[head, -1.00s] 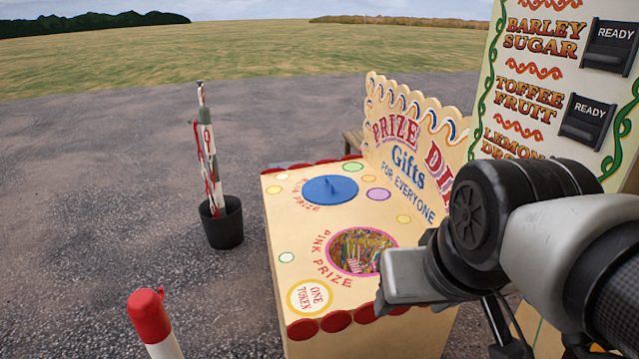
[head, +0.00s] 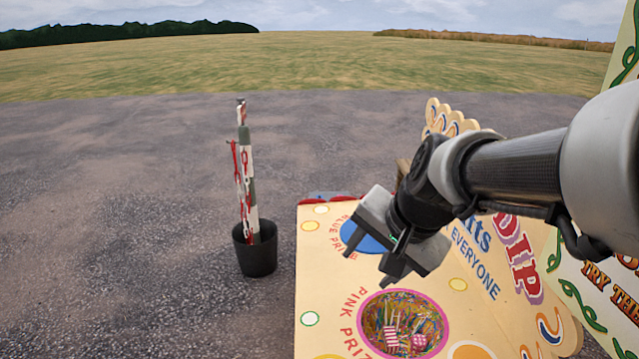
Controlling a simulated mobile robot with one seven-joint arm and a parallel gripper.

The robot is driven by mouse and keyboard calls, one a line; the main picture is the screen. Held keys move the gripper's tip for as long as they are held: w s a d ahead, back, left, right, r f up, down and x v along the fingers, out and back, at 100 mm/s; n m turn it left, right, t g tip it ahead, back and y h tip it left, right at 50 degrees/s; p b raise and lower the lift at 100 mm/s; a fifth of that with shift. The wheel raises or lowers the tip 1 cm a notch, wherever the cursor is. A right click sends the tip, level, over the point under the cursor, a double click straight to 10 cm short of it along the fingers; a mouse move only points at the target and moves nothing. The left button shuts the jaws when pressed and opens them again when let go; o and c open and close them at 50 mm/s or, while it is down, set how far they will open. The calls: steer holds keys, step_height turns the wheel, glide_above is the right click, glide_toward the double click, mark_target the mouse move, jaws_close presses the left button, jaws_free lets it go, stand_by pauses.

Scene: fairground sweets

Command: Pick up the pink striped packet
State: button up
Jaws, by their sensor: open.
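A pink and white striped packet (head: 391,336) lies in the round, pink-rimmed hole (head: 447,318) of the prize dip counter, among shredded coloured filling. A second pink packet (head: 419,342), with a finer pattern that looks spotted, lies just to its right. My gripper (head: 371,266) is open and empty, its two fingers pointing down. It is above the counter, behind and a little left of the hole, apart from the packets. It covers part of the blue disc.
The blue disc (head: 352,231) sits behind the hole on the cream counter (head: 322,275). An upright scalloped sign board (head: 500,265) edges the counter on the right. A black bucket (head: 256,255) with tall striped poles stands on the ground to the left. The ground between is clear.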

steer(key=w+d+f+m, duration=0.2)
steer(key=w+f+m, duration=0.55)
steer(key=w, duration=0.45)
steer(key=m+g+h, duration=0.1)
steer(key=m+h, duration=0.1)
steer(key=m, duration=1.9)
glide_above(391, 336)
steer(key=s, duration=0.2)
steer(key=f, duration=4)
steer(key=shift+a+f+p, duration=0.25)
steer(key=shift+f+p, duration=0.05)
steer(key=shift+f, duration=0.1)
steer(key=shift+s+d+b+x, duration=0.15)
steer(key=shift+b+x, duration=0.25)
steer(key=shift+x, duration=1.1)
steer(key=shift+s+d+b+x, duration=0.1)
steer(key=shift+b+x, duration=0.3)
steer(key=shift+x, duration=1.1)
steer(key=c, duration=1.2)
